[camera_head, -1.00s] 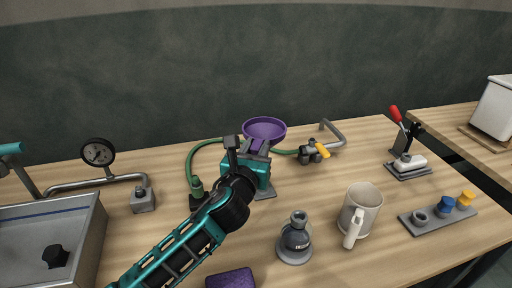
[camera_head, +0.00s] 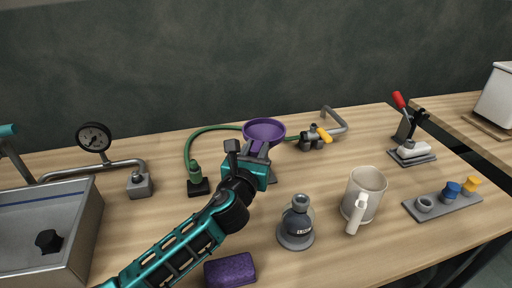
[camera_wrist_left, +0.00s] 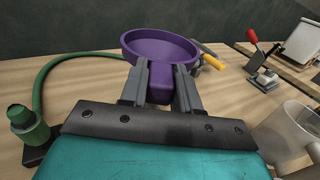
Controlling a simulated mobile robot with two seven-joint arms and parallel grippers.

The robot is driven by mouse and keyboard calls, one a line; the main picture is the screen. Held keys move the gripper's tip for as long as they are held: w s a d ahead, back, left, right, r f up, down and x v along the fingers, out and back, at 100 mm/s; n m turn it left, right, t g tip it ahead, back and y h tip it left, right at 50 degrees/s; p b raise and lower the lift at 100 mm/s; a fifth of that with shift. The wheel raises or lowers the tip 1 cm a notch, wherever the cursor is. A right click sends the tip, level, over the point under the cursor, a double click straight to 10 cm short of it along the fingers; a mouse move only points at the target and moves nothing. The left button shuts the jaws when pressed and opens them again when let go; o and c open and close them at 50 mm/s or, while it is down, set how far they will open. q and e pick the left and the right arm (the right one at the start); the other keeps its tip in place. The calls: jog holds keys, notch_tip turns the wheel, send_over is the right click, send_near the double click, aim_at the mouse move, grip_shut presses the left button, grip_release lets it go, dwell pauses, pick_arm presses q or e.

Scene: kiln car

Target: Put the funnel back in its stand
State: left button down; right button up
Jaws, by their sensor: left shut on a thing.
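The purple funnel (camera_head: 264,129) is upright, with its wide bowl on top, near the middle of the table in the head view. My left gripper (camera_head: 258,158) is shut on the funnel's lower part, below the bowl. In the left wrist view the two fingers (camera_wrist_left: 160,88) press on both sides of the purple funnel (camera_wrist_left: 158,45). The funnel's lower end is hidden. My right gripper is not in view.
A green hose (camera_head: 199,134) runs behind the funnel towards a yellow-handled tap (camera_head: 318,136). A metal sink (camera_head: 85,232) is at left, a holder with cups (camera_head: 441,205) at right.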

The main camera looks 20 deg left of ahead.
pick_arm(q)
jog(key=shift+f, duration=0.2)
jog(key=shift+f+b, duration=0.95)
jog(key=shift+f, duration=0.65)
jog(key=c, duration=0.7)
grip_release()
jog(key=shift+c, duration=0.2)
jog(key=shift+o, duration=0.3)
jog(key=shift+o, duration=0.6)
jog(key=shift+s, duration=0.2)
jog(key=shift+s+d+r+p, duration=0.15)
jog(key=shift+s+p, duration=0.65)
jog(key=shift+s, duration=1.2)
